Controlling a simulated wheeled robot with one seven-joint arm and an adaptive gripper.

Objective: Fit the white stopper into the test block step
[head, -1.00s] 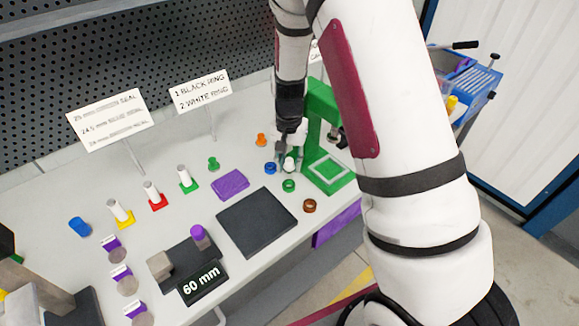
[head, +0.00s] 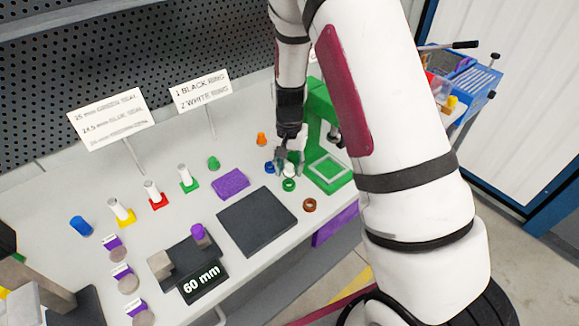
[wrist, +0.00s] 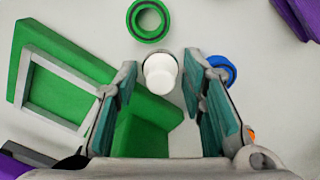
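The white stopper (wrist: 160,73) has a round white top and stands between the two fingers of my gripper (wrist: 164,92) in the wrist view, with a gap on each side. My gripper is open, its teal pads apart from the stopper. In the head view my gripper (head: 288,163) is low over the bench, and the stopper (head: 289,169) shows partly between its fingers. I cannot tell for sure which thing is the test block. A brown-grey stepped block (head: 45,296) is partly in view at the lower left.
A green stand (head: 325,172) with a grey square frame is close beside my gripper. A green ring (head: 289,185) and a blue ring (head: 269,168) lie near the stopper. A brown ring (head: 310,205) and a black mat (head: 256,222) are nearer the front.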

